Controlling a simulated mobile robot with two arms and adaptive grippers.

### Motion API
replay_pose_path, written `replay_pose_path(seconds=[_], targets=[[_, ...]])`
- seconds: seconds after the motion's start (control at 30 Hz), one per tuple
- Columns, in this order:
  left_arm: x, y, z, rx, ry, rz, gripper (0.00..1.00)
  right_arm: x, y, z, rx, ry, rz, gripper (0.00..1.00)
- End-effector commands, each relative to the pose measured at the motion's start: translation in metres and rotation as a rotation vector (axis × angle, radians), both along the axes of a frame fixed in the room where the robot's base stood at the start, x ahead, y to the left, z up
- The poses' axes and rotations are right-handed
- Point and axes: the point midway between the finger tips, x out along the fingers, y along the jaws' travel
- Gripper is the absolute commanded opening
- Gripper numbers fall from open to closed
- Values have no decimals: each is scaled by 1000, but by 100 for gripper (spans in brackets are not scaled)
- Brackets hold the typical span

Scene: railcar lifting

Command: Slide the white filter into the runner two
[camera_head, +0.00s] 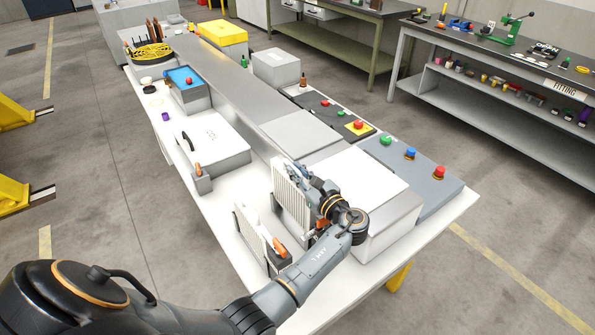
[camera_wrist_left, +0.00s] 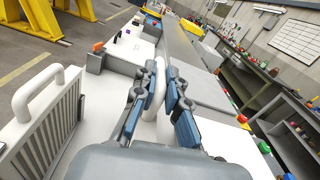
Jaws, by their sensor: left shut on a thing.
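My left gripper (camera_head: 308,178) is shut on the handle of a white ribbed filter (camera_head: 288,192). The filter stands roughly upright against the near left side of a light grey box (camera_head: 385,238). In the left wrist view, the blue-padded fingers (camera_wrist_left: 160,88) close around its white handle (camera_wrist_left: 157,97). A second white filter (camera_head: 254,238) stands upright to the left, beside a dark grey block with an orange part (camera_head: 280,250); its handle and ribbed face also show in the left wrist view (camera_wrist_left: 48,128). My arm and gripper hide the held filter's right side and lower edge, so I cannot tell how it sits in a runner.
A grey-white box (camera_head: 213,150) with a black handle lies further back on the white table (camera_head: 215,215). A grey panel with green, blue and red buttons (camera_head: 411,154) is at the right. A long metal channel (camera_head: 232,85) runs backward. Space above the table is open.

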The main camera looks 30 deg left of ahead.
Motion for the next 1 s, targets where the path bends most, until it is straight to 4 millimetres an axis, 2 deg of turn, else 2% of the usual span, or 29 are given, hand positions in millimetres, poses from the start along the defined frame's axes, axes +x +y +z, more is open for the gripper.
replay_pose_path(seconds=[0.7,0.73,0.83,0.87,1.0], targets=[[0,0,-18,1,-3,0,0,0,0,-14,0,0,0,40],[0,0,-18,1,-3,0,14,0,0,-14,0,0,0,40],[0,0,-18,1,-1,0,34,0,0,-13,0,0,0,40],[0,0,-18,1,0,0,39,0,0,-13,0,0,0,40],[0,0,-19,-1,1,0,39,0,0,-13,0,0,0,40]])
